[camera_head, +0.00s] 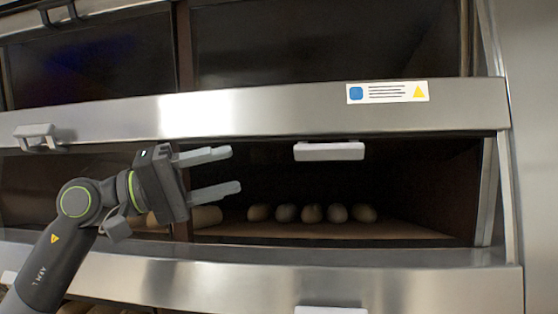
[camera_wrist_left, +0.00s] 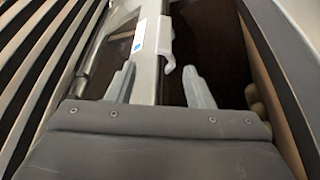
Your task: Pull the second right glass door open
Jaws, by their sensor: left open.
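The second right door's opening (camera_head: 420,195) lies below a steel band (camera_head: 230,112). Several pale rolls show inside. I cannot tell how far the glass stands open. Its pale bar handle (camera_head: 330,151) sits at the top of the opening, just under the band. My left gripper (camera_head: 235,169) is open and empty, left of the handle and slightly lower, with its fingers pointing right and a gap between. In the left wrist view, the handle (camera_wrist_left: 168,55) lies beyond the two spread fingertips (camera_wrist_left: 158,75). My right gripper is not in view.
A label (camera_head: 388,92) is on the band. Another handle (camera_head: 36,135) is at the left. A lower steel band (camera_head: 210,280) runs below the opening, with a further handle (camera_head: 330,310) at the bottom edge. A steel post (camera_head: 506,190) bounds the right side.

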